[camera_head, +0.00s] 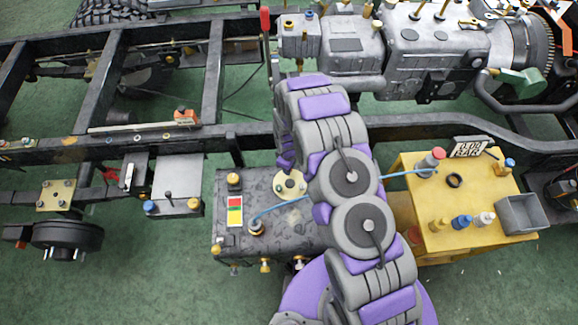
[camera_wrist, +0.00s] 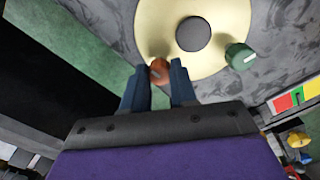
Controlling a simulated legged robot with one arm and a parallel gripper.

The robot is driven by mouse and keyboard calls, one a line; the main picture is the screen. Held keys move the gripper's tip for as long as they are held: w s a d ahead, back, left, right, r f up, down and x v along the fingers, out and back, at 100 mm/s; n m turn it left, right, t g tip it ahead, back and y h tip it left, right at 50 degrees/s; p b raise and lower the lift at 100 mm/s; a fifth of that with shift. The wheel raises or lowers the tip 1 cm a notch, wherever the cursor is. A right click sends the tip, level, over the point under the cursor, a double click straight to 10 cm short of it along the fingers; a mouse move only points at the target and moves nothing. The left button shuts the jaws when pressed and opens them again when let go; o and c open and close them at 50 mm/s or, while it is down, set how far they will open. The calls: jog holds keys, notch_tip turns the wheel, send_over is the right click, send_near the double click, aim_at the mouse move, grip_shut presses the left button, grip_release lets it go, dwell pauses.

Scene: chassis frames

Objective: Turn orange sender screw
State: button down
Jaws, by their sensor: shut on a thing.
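The orange sender screw (camera_wrist: 159,69) sits at the near rim of a pale brass sender disc (camera_wrist: 218,18) in the wrist view. My gripper (camera_wrist: 159,80) has its two dark blue fingers on either side of the screw and is shut on it. The disc has a dark round centre (camera_wrist: 193,34) and a green screw (camera_wrist: 239,56) at its right rim. In the head view the disc (camera_head: 290,184) lies on top of a mottled dark grey tank (camera_head: 285,215), partly beside my arm. The orange screw and my fingertips cannot be made out there.
A red, yellow and green label (camera_head: 235,211) and a cable fitting (camera_head: 256,227) are on the tank. A dark chassis rail (camera_head: 420,128) runs behind it. A yellow box (camera_head: 480,215) with several caps stands right. A grey box (camera_head: 178,180) is left.

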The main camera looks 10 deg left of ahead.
jog(key=shift+w+a+r, duration=0.15)
jog(key=shift+w, duration=0.1)
jog(key=c, duration=1.3)
grip_release()
jog(key=o, duration=0.4)
jog(key=shift+s, duration=0.15)
notch_tip(320, 180, up, 17)
jog(key=p, duration=0.2)
jog(key=shift+p, duration=0.4)
